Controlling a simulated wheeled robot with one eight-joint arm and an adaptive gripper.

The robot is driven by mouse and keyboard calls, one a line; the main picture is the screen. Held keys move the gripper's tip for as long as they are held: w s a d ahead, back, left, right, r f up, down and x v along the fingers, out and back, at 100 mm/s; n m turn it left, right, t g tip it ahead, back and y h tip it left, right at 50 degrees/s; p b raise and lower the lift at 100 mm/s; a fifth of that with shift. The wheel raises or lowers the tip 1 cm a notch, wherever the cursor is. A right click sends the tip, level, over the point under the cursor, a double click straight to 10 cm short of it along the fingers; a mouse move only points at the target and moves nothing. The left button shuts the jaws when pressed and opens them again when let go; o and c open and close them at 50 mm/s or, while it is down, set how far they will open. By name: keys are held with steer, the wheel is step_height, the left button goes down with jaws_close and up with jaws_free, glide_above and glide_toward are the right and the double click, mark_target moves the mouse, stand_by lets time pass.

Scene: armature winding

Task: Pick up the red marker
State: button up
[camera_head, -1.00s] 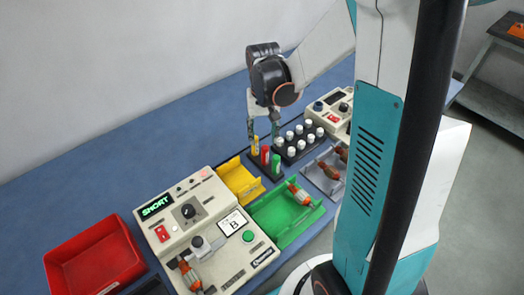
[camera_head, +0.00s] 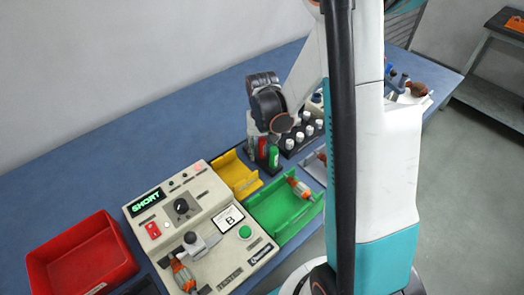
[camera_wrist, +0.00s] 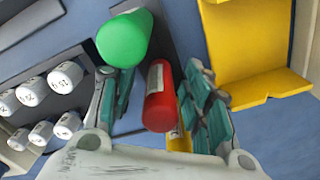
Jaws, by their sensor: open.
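The red marker (camera_wrist: 159,97) stands upright between my gripper's two open fingers in the wrist view, with visible gaps on both sides. It also shows as a thin red strip by the fingers in the head view (camera_head: 262,149). My gripper (camera_wrist: 160,78) is open around it and points down. The green marker (camera_wrist: 125,38) stands just beyond the left finger, close to it; it also shows in the head view (camera_head: 273,157). A yellow marker (camera_wrist: 179,141) is mostly hidden beside the red one, near the right finger.
The yellow bin (camera_head: 236,174) lies close to the markers. Several white-capped pegs (camera_head: 308,131) stand in a dark rack on the other side. A green tray (camera_head: 279,214), a grey tester (camera_head: 207,225) and a red bin (camera_head: 82,257) are nearer. The blue table behind the tester is clear.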

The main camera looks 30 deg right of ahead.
jaws_close()
steer(key=shift+r, duration=0.15)
